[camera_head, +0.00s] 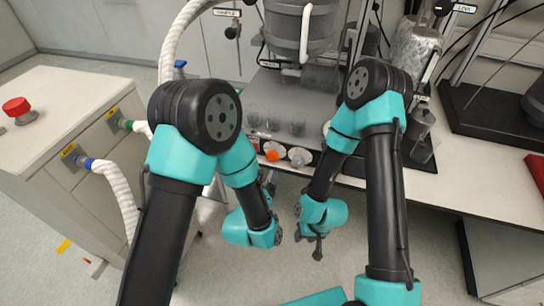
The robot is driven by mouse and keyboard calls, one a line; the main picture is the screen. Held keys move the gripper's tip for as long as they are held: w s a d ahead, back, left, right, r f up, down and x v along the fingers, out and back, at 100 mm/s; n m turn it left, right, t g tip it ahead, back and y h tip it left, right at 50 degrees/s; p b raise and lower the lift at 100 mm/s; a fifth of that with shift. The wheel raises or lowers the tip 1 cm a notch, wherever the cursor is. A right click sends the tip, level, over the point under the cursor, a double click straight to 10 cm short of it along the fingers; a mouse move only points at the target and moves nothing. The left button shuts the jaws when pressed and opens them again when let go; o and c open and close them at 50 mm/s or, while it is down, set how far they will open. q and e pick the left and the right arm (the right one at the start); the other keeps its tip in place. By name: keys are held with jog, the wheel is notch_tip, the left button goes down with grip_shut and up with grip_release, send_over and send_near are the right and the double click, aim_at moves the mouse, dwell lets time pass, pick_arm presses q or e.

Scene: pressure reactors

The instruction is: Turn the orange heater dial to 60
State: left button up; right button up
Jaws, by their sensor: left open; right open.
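The orange heater dial (272,156) is a small round knob on the dark front panel of the reactor unit, in the middle of the head view. Its scale and setting are too small to read. My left gripper (269,180) is small and partly hidden by my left arm; it is just below the dial, with a gap between them visible in the picture. My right gripper (318,250) hangs lower, pointing down over the floor, away from the panel. Both are open and hold nothing that I can see.
A white dial (300,157) sits right of the orange one. Several small glass vessels (274,124) stand above the panel. A metal reactor vessel (413,55) and a glass bottle (422,135) stand at the right. A cabinet with a red button (16,107) is at the left.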

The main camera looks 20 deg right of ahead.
aim_at(271, 158)
pick_arm(q)
jog(key=x, duration=0.9)
jog(key=shift+w+d, duration=0.15)
jog(key=shift+w, duration=0.2)
jog(key=shift+c, duration=0.3)
jog(key=c, duration=0.9)
jog(key=shift+o, duration=0.2)
